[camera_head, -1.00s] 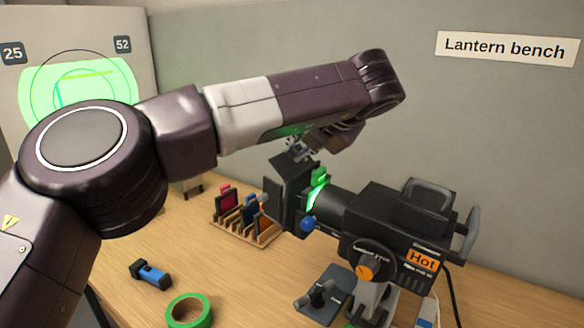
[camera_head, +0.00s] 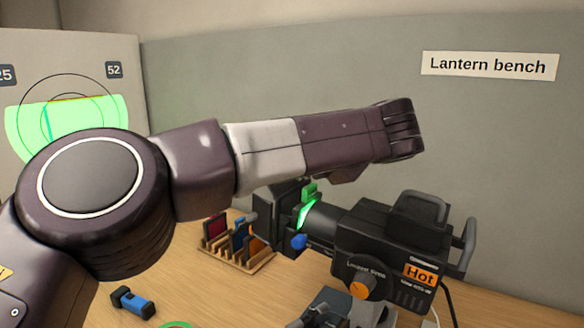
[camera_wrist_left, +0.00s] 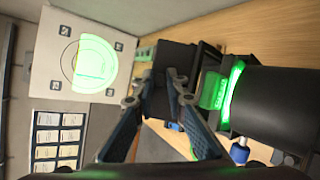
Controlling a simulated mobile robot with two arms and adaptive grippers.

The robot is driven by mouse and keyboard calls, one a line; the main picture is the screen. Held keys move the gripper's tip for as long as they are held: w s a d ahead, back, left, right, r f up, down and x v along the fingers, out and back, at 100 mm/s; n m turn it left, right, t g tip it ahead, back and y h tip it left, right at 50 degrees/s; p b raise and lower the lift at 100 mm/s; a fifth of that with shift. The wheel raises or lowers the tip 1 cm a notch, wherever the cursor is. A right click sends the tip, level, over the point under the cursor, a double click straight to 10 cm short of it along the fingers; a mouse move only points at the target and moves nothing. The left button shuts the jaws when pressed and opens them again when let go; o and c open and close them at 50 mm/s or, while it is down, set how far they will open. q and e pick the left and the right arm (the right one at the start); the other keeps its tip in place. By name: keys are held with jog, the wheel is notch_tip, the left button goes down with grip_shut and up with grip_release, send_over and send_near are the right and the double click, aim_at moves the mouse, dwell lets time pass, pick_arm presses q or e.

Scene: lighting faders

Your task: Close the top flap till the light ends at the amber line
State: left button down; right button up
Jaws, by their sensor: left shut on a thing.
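The black lantern (camera_head: 385,240) stands on the bench, its barrel facing left, with black flaps (camera_head: 277,212) at its front. The top flap (camera_wrist_left: 175,58) is a dark panel at my left gripper (camera_wrist_left: 160,84), whose fingers are shut on it. In the head view my arm hides the gripper and most of this flap. The green light (camera_head: 60,125) falls on the white board (camera_head: 100,60) and has a flat top edge. The amber line (camera_head: 70,97) shows at about that edge; a small gap or overlap is hard to tell.
A rack of colored gel frames (camera_head: 235,255) stands left of the lantern. A blue torch (camera_head: 133,302) and part of a green tape roll (camera_head: 175,325) lie in front. A label marks the lantern hot (camera_head: 420,275). A wall (camera_head: 350,80) closes the back.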

pick_arm(q)
jog(key=c, duration=1.9)
grip_release()
jog(key=shift+c, duration=0.2)
jog(key=v, duration=0.7)
jog(key=shift+s+d, duration=0.15)
jog(key=shift+d, duration=0.05)
jog(key=shift+r, duration=0.1)
